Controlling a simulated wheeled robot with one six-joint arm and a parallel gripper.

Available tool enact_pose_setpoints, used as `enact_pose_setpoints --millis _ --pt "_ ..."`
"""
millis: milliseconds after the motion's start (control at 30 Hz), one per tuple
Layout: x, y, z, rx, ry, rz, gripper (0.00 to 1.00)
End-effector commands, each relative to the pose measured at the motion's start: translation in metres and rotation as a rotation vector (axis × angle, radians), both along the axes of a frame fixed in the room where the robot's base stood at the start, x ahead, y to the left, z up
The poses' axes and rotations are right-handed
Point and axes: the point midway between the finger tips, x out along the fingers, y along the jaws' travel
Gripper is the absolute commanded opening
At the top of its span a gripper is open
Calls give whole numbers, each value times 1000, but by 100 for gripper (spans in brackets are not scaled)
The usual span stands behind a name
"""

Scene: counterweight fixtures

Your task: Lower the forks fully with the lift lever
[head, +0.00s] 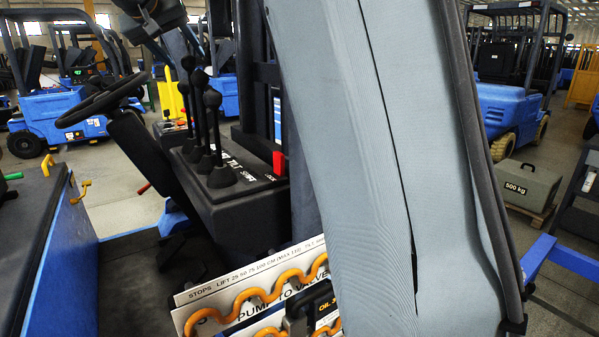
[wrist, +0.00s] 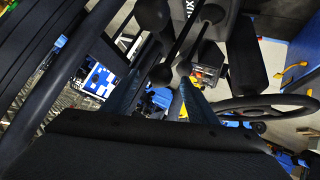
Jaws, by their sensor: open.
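In the wrist view, the black knobs and rods (wrist: 196,38) show beyond my gripper (wrist: 168,75). Its two bluish fingers are apart, and one knob appears near the gap between the tips. I cannot tell whether they touch it. The forks are not clearly visible.
A steering wheel (head: 102,100) is left of the levers, also in the wrist view (wrist: 262,108). A red tab (head: 279,163) is at the console's right edge. A placard (head: 250,290) with an orange coiled hose is below. My grey arm hides much of the right. A 500 kg block (head: 520,190) sits beyond.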

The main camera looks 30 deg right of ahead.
Motion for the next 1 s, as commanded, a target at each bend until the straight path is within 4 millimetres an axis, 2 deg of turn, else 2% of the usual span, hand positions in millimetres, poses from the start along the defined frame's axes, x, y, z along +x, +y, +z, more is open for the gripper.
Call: enact_pose_setpoints --millis 500,1000 --pt "-43 37 40 0 1 1 53" --pt "-48 40 43 0 1 0 53"
